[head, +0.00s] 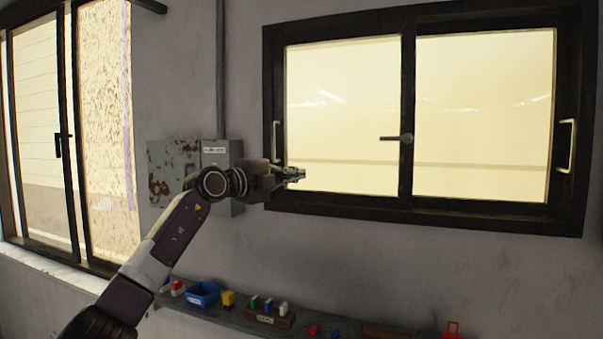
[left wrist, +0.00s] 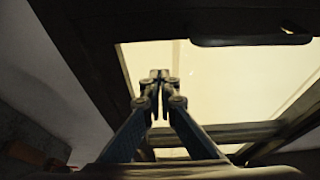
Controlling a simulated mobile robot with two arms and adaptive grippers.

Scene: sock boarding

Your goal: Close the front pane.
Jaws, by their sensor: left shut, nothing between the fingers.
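A dark-framed window (head: 420,210) fills the wall ahead, with a left pane (head: 343,100) and a right pane (head: 485,110) side by side. A pull handle (head: 277,141) sits on the left edge and another handle (head: 566,146) on the right edge. A latch (head: 398,138) sits on the middle bar. My left gripper (head: 302,175) is shut and empty in front of the left pane's lower left corner, below the left handle. Its closed fingertips (left wrist: 160,76) show against the bright glass in the left wrist view; contact cannot be told. My right gripper is not in view.
A grey electrical box (head: 221,160) and a rusty panel (head: 170,170) are on the wall behind my left arm. A shelf (head: 240,322) below holds a blue bin (head: 203,294) and small coloured items. Another window (head: 40,120) is at the left.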

